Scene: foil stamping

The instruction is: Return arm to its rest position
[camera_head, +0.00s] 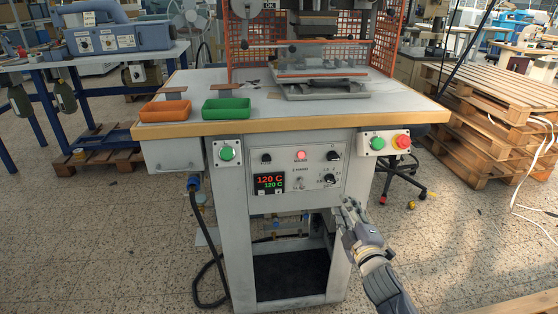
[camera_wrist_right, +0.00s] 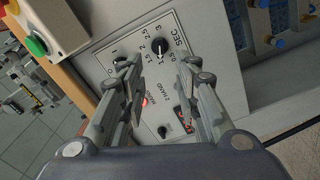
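My right gripper (camera_head: 352,214) is in front of the machine's control panel (camera_head: 312,190), low and to the right of it in the head view. In the right wrist view my right gripper (camera_wrist_right: 160,88) has its two fingers apart with nothing between them. The panel's timer knob (camera_wrist_right: 159,48) shows beyond the fingertips. I cannot tell from these frames whether the fingers touch the panel. My left gripper is not in view.
The stamping machine's table (camera_head: 400,105) carries an orange tray (camera_head: 165,111) and a green tray (camera_head: 226,108). A green button (camera_head: 377,143) and a red button (camera_head: 402,142) sit at its right front. Wooden pallets (camera_head: 490,120) stand at the right. The floor in front is clear.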

